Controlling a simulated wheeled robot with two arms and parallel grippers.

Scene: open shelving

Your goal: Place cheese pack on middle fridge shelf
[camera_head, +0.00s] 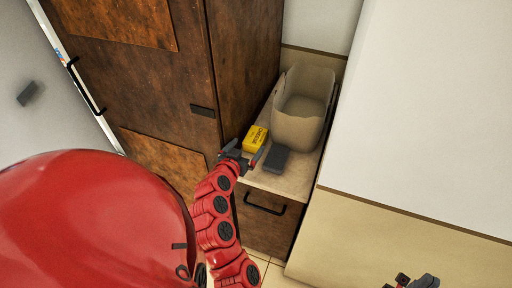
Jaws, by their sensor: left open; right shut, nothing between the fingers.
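The yellow cheese pack (257,136) lies on a light countertop (299,180) beside a tall brown cabinet. My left gripper (244,153) is open at the near side of the pack, its fingers spread close to it. I cannot tell whether a finger touches the pack. My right gripper (412,282) is only partly in view at the bottom right edge, shut and empty, far from the pack. No fridge shelf can be made out in this view.
A beige bin (300,112) stands behind the pack. A dark grey block (277,159) lies just right of my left gripper. The brown cabinet (240,60) walls the left side of the counter. A drawer with a black handle (266,207) is below.

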